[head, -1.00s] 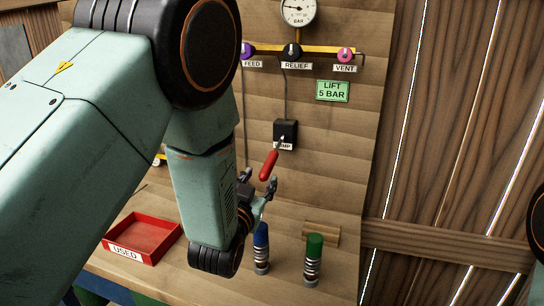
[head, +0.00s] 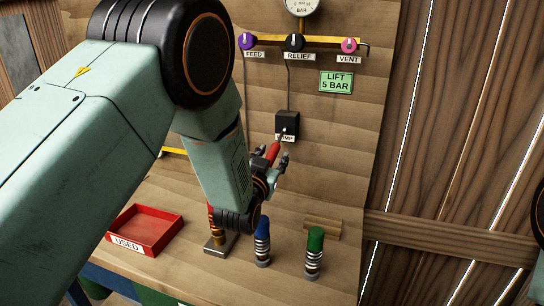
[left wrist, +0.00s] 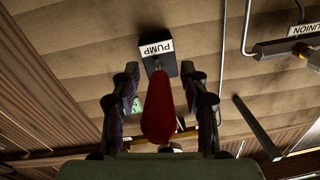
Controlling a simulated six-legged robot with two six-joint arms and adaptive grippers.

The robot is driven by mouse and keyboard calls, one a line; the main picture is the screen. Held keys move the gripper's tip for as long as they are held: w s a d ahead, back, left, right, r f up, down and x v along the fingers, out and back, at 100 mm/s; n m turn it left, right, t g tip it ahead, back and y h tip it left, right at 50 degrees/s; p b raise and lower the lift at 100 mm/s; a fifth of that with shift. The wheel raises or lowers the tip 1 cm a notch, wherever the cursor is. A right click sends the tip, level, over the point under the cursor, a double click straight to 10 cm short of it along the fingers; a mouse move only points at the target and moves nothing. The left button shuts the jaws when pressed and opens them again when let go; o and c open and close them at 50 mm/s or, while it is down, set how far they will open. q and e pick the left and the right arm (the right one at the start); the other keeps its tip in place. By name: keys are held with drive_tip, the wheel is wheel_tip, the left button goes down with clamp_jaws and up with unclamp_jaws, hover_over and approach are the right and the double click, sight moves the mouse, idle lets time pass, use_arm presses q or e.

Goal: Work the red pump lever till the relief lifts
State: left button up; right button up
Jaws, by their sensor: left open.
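The red pump lever (head: 273,153) sticks out and down from the black pump box (head: 287,124) on the wooden board. My left gripper (head: 272,166) is open at the lever, its fingers on either side of the grip. In the left wrist view the red lever (left wrist: 159,108) lies between the two spread fingers, with gaps on both sides, below the PUMP label (left wrist: 157,48). The black relief knob (head: 295,43) sits on the yellow pipe under the gauge (head: 300,6), whose top is cut off. My right gripper is not in view.
A purple feed knob (head: 247,41) and pink vent knob (head: 349,46) flank the relief. Below stand a blue-topped part (head: 262,243), a green-topped part (head: 314,253) and a red USED tray (head: 143,232).

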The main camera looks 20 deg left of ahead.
use_arm(q)
drive_tip(key=shift+d+r, duration=0.1)
drive_tip(key=shift+c, duration=0.3)
drive_tip(key=shift+c, duration=0.8)
drive_tip(key=shift+w, duration=0.15)
drive_tip(key=c, duration=0.5)
clamp_jaws()
